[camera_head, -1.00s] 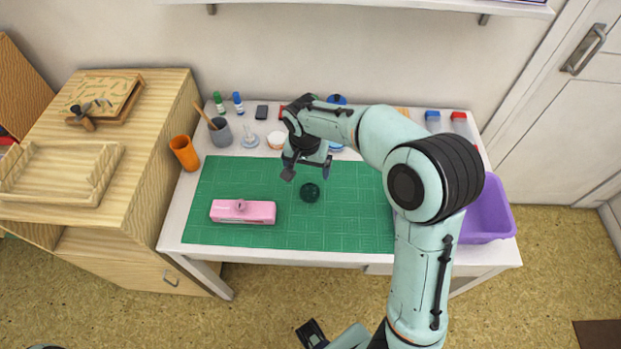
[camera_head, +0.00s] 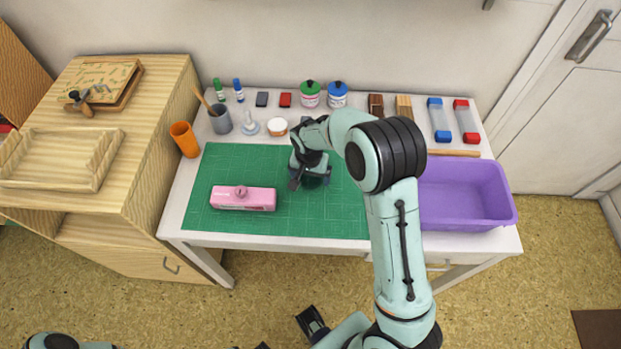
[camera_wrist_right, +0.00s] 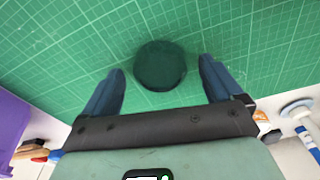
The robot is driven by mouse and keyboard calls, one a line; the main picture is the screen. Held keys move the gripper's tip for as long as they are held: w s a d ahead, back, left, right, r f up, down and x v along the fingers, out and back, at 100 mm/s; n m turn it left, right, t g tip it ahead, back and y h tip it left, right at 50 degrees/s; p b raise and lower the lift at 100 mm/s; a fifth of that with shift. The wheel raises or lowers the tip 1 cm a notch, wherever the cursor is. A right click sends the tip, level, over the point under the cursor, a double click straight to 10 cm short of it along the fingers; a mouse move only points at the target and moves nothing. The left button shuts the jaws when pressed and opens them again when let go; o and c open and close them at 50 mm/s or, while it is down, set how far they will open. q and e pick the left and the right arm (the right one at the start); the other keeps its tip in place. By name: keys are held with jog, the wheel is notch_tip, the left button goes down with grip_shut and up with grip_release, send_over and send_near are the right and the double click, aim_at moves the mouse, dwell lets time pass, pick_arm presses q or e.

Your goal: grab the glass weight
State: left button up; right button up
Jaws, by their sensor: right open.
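The glass weight (camera_wrist_right: 160,65) is a dark green, round, glossy piece on the green cutting mat (camera_head: 255,165). In the right wrist view it sits between the tips of my right gripper's two fingers, with a gap on each side. In the head view my right gripper (camera_head: 311,184) is low over the mat, pointing down, and hides the weight. The right gripper is open and empty.
A pink box-like tool (camera_head: 243,198) lies on the mat to the left. A purple bin (camera_head: 465,222) stands at the table's right. Behind the mat are a white round pot (camera_head: 277,126), a grey cup (camera_head: 220,120), inkpads and bottles. An orange cup (camera_head: 184,139) stands at the left edge.

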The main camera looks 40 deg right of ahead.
jog(key=shift+f, duration=0.35)
jog(key=c, duration=1.3)
jog(key=shift+o, duration=0.2)
jog(key=shift+r, duration=0.2)
